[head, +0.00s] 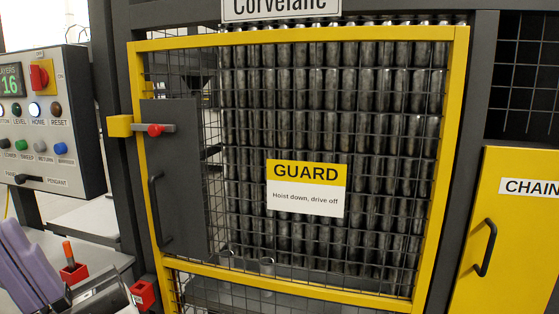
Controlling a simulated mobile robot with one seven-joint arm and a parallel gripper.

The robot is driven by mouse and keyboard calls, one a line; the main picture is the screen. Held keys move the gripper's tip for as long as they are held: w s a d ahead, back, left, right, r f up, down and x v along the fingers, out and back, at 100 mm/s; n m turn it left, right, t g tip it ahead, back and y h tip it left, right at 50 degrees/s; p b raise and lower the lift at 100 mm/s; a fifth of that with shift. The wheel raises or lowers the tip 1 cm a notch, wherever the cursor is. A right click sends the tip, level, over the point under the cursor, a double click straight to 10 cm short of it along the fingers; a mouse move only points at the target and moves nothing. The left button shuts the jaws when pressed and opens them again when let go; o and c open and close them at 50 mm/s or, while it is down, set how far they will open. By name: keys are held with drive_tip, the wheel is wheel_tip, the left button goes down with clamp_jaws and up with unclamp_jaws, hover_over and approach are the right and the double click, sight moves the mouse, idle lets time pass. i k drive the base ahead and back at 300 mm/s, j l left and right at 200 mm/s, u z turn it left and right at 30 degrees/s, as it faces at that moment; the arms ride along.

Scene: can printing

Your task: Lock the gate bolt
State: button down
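The gate bolt (169,128) is a short grey bar with a red knob, high on the dark plate at the gate's left side. Its left end is close to a yellow block (120,126) on the post; I cannot tell whether it enters the block. The gate (300,39) is a yellow frame with dark mesh and looks closed. My gripper (108,282), with red fingertips, is at the lower left, below the bolt and clear of it. Its fingertips are apart, with nothing seen between them.
A dark vertical handle (156,212) is on the gate plate below the bolt. A control panel (40,120) stands at the left. A GUARD sign (306,190) hangs on the mesh before rows of cans. A yellow door (520,235) is at the right.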

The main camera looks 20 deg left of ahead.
sight(155, 130)
drive_tip(key=u, duration=1.25)
